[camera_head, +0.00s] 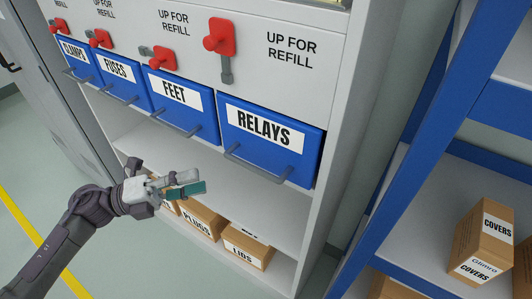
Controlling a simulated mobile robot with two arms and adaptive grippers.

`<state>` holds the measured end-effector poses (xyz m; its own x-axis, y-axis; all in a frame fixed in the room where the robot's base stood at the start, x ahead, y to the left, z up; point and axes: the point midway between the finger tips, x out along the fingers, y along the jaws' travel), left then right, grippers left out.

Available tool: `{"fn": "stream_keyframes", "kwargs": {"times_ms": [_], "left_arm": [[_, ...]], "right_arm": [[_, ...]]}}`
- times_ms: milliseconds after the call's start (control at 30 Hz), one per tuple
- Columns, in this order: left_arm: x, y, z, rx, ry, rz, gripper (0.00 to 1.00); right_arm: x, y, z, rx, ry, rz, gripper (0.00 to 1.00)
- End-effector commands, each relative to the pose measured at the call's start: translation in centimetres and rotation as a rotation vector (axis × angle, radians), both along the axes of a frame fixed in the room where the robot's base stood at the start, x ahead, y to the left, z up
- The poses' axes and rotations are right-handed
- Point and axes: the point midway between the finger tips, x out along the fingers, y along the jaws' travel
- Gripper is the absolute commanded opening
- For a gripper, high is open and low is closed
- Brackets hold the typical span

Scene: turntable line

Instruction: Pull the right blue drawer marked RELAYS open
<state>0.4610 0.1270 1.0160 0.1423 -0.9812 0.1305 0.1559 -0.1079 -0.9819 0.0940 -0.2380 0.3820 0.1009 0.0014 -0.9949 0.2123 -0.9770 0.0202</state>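The blue RELAYS drawer (312,150) is the rightmost in the row of blue drawers in the white cabinet. Its front is flush with the row and it looks closed. A grey bar handle (256,167) runs along its lower front. My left gripper (198,182) is below and to the left of this handle in the picture, in front of the lower shelf and apart from the drawers. Its fingers are slightly apart, with a teal pad showing, and hold nothing. My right gripper is not in view.
The FEET drawer (186,108), FUSES drawer (121,78) and CLAMPS drawer (78,58) stand to the left. A red lever (220,38) hangs above RELAYS. Cardboard boxes, including LUGS (246,247), are below. A blue rack (408,165) stands at the right.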

Motion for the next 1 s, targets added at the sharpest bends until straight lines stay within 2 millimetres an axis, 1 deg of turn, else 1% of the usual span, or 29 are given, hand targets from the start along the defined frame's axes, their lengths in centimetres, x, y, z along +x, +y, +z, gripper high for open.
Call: {"fn": "stream_keyframes", "kwargs": {"times_ms": [100, 233, 400, 600, 700, 800, 1000], "left_arm": [[0.3, -1.7, 0.6, -0.005, -0.001, -0.001, 0.38], [0.7, -4.3, 1.2, -0.007, 0.001, 0.0, 0.38], [1.2, -7.9, 1.6, -0.006, 0.0, 0.001, 0.38], [1.8, -11.2, 1.9, -0.006, 0.002, 0.003, 0.38], [1.9, -12.2, 1.9, -0.005, 0.004, 0.003, 0.38], [2.0, -12.7, 1.8, -0.003, 0.003, 0.004, 0.38], [2.0, -13.0, 1.8, -0.003, 0.002, 0.004, 0.38]], "right_arm": [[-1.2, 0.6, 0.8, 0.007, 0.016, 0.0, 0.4], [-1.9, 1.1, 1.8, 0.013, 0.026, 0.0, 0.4], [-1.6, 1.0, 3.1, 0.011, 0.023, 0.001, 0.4], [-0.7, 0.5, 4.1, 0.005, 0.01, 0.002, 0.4], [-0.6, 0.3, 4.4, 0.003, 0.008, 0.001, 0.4], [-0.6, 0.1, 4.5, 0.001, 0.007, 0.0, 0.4], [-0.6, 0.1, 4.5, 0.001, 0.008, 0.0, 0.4]]}}
